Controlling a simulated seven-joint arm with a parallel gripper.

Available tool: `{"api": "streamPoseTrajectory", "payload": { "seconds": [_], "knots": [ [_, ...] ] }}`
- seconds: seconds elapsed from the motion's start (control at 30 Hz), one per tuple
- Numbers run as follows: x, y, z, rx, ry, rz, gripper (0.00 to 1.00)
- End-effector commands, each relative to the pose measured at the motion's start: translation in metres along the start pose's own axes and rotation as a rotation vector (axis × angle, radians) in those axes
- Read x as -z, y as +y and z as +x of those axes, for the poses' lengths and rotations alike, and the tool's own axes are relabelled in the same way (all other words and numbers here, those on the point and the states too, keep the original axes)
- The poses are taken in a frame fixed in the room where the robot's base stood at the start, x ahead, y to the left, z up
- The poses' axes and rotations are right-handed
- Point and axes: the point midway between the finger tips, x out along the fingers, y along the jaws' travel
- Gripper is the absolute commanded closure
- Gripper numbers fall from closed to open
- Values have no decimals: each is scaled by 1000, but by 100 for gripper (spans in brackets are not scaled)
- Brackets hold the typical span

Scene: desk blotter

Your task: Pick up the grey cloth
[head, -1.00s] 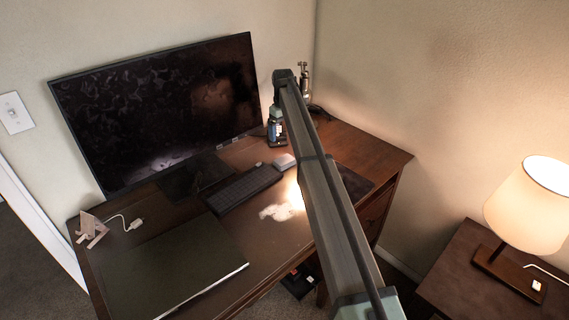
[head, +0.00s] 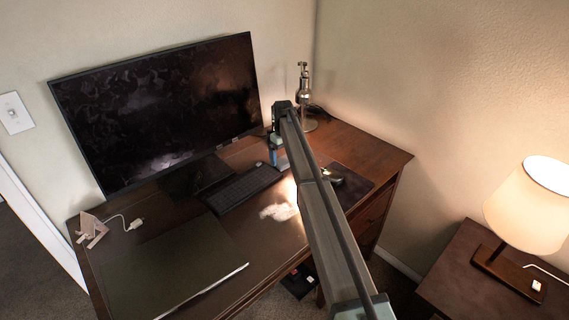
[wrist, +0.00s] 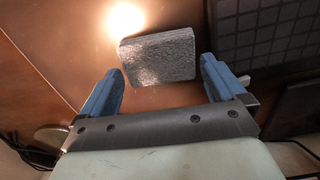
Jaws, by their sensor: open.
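The grey cloth (wrist: 160,57) shows in the wrist view as a thick, folded, speckled block on the brown desk surface. My gripper (wrist: 162,70) is open, with its blue fingers apart at the near left and near right of the cloth. Nothing is between the fingers except the near part of the cloth's outline; I cannot tell the height gap. In the head view my gripper (head: 281,161) is low over the desk beside the keyboard's right end, and my arm and gripper hide most or all of the cloth.
The keyboard (head: 243,188) lies close to my gripper's left in the head view. The monitor (head: 160,110) stands behind it. A metal lamp (head: 306,105) stands at the back right. A dark pad (head: 352,190) lies right of my arm. A flat dark panel (head: 170,265) lies front left.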

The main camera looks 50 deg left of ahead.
Motion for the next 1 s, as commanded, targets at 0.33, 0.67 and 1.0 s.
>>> {"api": "streamPoseTrajectory", "payload": {
  "seconds": [0.33, 0.67, 1.0],
  "knots": [
    [0, 0, 14, 0, 1, 0, 3],
    [0, 0, 14, 0, 0, 0, 33],
    [0, 0, 13, 0, 0, 0, 40]
  ]
}}
